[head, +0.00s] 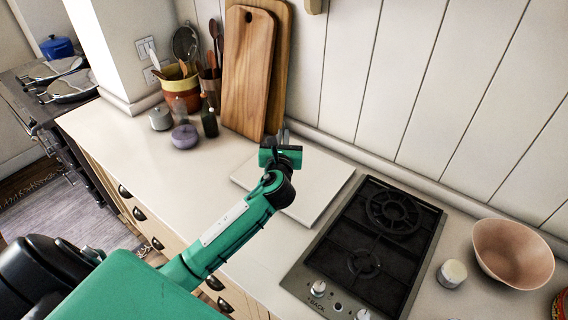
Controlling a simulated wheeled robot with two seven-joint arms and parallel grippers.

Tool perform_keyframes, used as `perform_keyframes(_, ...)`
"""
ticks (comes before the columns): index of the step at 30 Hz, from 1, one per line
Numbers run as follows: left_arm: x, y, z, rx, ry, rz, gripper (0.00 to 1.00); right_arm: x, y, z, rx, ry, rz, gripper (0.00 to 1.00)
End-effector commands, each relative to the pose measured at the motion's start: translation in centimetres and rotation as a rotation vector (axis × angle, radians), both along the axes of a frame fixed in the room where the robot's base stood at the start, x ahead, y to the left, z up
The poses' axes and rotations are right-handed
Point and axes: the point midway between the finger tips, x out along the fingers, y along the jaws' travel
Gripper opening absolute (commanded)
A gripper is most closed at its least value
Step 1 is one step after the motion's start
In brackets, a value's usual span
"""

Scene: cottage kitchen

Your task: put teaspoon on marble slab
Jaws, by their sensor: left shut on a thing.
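The marble slab (322,207) is a pale flat board on the counter, left of the hob. My left arm reaches in from the lower left and partly covers the slab. My left gripper (282,136) is over the slab's far left part, near the wall and the cutting boards. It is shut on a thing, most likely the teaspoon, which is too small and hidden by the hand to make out. I cannot tell how high the gripper is above the slab. My right gripper is not in view.
A black gas hob (375,240) lies right of the slab, then a white pot (452,273) and a pink bowl (512,254). Wooden cutting boards (248,72) lean on the wall behind. A utensil crock (180,92), jars and a dark bottle (209,122) stand back left. The left counter front is clear.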

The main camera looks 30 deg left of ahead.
Motion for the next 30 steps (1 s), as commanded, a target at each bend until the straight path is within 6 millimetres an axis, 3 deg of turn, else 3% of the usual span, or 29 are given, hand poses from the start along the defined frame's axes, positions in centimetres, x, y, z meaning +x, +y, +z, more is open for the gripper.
perform_keyframes(3,0.0,0.0,-3.2,0.000,0.005,0.000,0.00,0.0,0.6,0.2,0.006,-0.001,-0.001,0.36)
perform_keyframes(6,0.0,0.0,-4.9,0.001,0.004,-0.001,0.00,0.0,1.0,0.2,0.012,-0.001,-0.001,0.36)
perform_keyframes(12,0.0,0.0,-6.6,0.000,0.000,-0.001,0.00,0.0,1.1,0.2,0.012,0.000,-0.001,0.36)
perform_keyframes(18,0.0,0.0,-9.6,0.000,0.001,0.000,0.00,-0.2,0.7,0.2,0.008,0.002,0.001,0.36)
perform_keyframes(30,0.0,0.0,-10.6,0.000,-0.001,-0.001,0.00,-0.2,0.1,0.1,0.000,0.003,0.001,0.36)
